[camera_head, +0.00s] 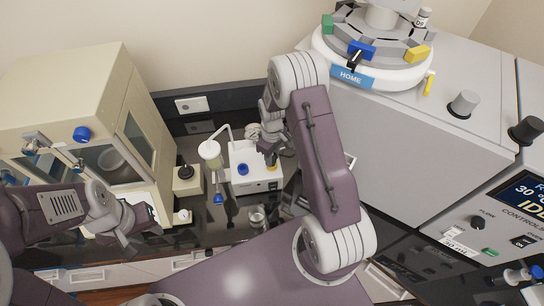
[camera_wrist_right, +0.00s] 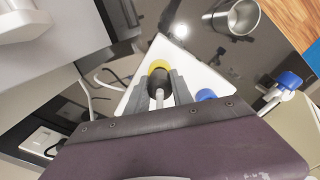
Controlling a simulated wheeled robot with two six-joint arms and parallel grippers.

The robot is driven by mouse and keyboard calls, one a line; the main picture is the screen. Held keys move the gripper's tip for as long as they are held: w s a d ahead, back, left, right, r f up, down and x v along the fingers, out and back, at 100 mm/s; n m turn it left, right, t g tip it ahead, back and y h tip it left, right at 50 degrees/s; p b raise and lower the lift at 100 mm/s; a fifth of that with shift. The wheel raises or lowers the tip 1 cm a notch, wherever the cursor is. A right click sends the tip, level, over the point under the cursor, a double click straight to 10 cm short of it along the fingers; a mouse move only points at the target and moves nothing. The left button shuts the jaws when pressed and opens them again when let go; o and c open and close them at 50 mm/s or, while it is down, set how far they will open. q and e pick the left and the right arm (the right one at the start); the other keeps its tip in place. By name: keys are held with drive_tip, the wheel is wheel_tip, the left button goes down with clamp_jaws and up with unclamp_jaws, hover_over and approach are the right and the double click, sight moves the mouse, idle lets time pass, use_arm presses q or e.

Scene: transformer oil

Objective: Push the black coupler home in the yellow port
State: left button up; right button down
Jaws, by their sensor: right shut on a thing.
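In the right wrist view, my right gripper (camera_wrist_right: 160,98) is shut on the black coupler (camera_wrist_right: 158,80), with a finger on either side of it. A light grey stem shows at the coupler's near end. The yellow port (camera_wrist_right: 157,65) shows as a ring just beyond the coupler, on the white box. How deep the coupler sits in it is hidden. In the head view, my right gripper (camera_head: 270,152) points down over the yellow port (camera_head: 272,168). My left gripper (camera_head: 128,228) is at the lower left, away from the box; its opening is unclear.
The white box (camera_head: 256,182) also has a blue port (camera_head: 243,169), left of the yellow one. A metal cup (camera_head: 257,216) stands in front of it. A stand with a yellowish vessel (camera_head: 210,152) is to its left. A large grey machine (camera_head: 430,125) bounds the right.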

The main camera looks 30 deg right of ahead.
drive_tip(key=shift+f+b, duration=0.3)
drive_tip(key=shift+f, duration=0.2)
drive_tip(key=c, duration=1)
unclamp_jaws()
drive_tip(key=shift+c, duration=0.2)
drive_tip(key=shift+r, duration=0.3)
wheel_tip(320, 180, up, 8)
drive_tip(key=b, duration=0.3)
drive_tip(key=shift+r, duration=0.3)
